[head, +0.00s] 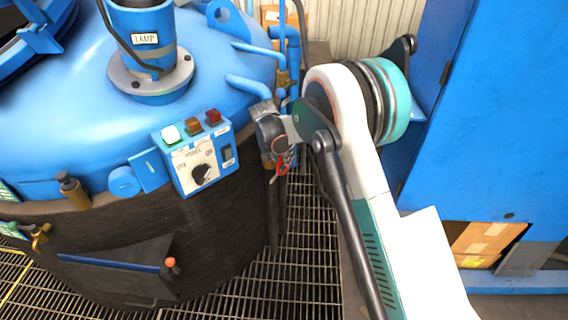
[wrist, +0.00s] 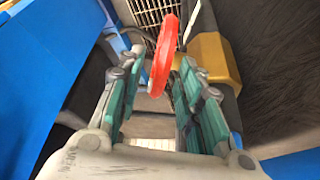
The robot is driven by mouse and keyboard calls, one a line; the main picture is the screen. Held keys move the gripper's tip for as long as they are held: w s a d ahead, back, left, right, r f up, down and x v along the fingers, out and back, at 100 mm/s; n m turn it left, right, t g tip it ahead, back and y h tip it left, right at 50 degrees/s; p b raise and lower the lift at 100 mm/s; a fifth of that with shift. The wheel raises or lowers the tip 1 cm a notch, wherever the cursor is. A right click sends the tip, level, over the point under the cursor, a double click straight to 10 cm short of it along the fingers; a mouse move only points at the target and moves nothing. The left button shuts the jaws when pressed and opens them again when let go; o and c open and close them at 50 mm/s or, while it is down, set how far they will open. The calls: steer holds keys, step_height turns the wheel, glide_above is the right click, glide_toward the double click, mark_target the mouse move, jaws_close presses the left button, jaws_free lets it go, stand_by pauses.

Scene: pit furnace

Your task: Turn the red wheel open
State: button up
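The red wheel (wrist: 165,52) shows nearly edge-on in the wrist view, at the top middle. It sits beside a brass valve body (wrist: 215,62) on a dark pipe. My gripper (wrist: 157,72) is open, its two teal-padded fingers apart. The wheel appears between or just beyond the fingertips, closer to the right finger; I cannot tell whether it touches. In the head view, a small part of the red wheel (head: 283,166) shows below my wrist, right of the furnace. My fingers are mostly hidden there by the wrist and arm.
The blue and black furnace (head: 90,140) fills the left, with a control box (head: 195,155) on its side. Blue pipes (head: 290,50) stand behind my wrist. A blue cabinet (head: 490,110) stands at right. Grating (head: 310,240) covers the floor between.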

steer(key=shift+b+x, duration=0.45)
steer(key=shift+x, duration=1.25)
steer(key=shift+r, duration=0.1)
jaws_close()
